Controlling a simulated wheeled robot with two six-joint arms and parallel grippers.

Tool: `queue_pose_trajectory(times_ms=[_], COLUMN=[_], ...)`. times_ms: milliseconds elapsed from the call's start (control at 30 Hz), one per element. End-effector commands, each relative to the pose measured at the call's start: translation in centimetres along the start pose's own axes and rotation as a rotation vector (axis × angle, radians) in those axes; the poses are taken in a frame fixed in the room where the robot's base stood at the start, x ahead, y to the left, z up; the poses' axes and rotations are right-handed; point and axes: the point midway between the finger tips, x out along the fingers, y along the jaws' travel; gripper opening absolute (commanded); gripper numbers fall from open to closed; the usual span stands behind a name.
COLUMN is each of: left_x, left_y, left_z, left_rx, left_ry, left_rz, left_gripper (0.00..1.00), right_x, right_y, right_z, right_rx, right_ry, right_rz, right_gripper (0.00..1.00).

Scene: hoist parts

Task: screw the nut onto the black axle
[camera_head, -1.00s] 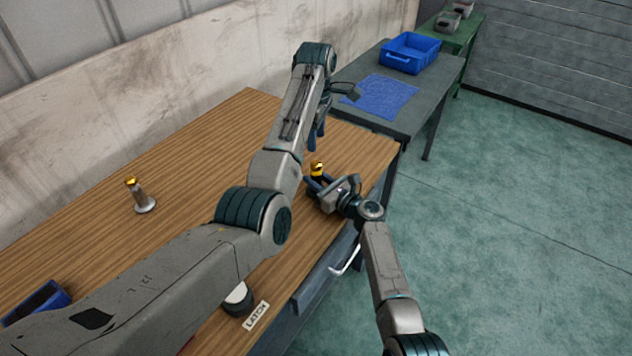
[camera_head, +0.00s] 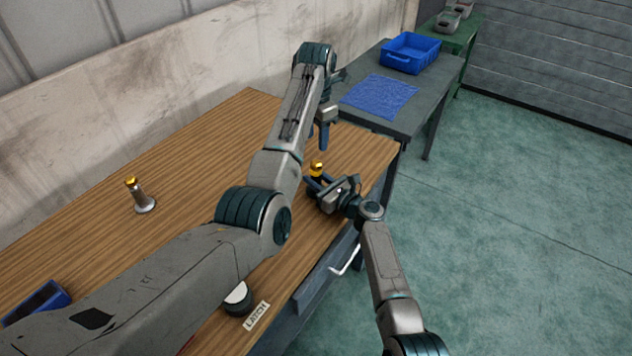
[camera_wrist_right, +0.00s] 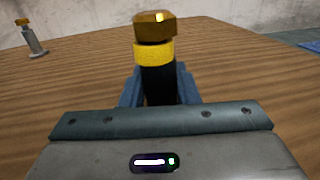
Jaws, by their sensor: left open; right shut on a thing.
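The black axle (camera_wrist_right: 160,84) stands upright in the right wrist view, with a yellow band near its top. The brass hex nut (camera_wrist_right: 155,26) sits on its top end; how far it is threaded I cannot tell. In the head view the nut (camera_head: 317,165) shows small near the table's right end. My right gripper (camera_head: 316,184) is shut on the black axle, low on its body. My left gripper (camera_head: 318,134) is open and empty, fingers pointing down, above and slightly behind the nut, apart from it in the picture.
A grey post with a brass top (camera_head: 140,197) stands on the wooden table (camera_head: 185,165) at left. A blue bin (camera_head: 38,301), a round black-and-white knob (camera_head: 238,298) and a LATCH label (camera_head: 257,315) lie nearer. A grey table behind holds a blue cloth (camera_head: 380,96) and blue crate (camera_head: 410,52).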

Motion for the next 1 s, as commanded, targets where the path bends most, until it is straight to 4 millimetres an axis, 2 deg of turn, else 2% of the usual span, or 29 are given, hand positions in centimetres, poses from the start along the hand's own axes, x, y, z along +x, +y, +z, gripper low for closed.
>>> queue_pose_trajectory(times_ms=[167, 600, 767, 1000], left_x=[1.0, 7.1, 7.9, 8.0], left_y=[0.0, 0.0, 0.0, 0.0], left_z=[0.0, -0.1, -0.1, 0.0], left_rx=[0.001, 0.002, 0.002, 0.002], left_ry=[0.002, 0.001, 0.000, 0.000], left_rz=[-0.002, -0.001, 0.000, 0.000], left_gripper=[0.46, 0.46, 0.46, 0.46], right_x=[0.0, 0.0, 0.0, 0.0], right_y=[0.0, 0.0, 0.0, 0.0], right_z=[-0.1, -0.1, -0.1, -0.1], right_rx=[0.000, 0.000, 0.000, 0.000], right_ry=[0.001, 0.001, 0.001, 0.001], right_rz=[0.000, 0.000, 0.000, 0.000], right_gripper=[0.00, 0.00, 0.00, 0.00])
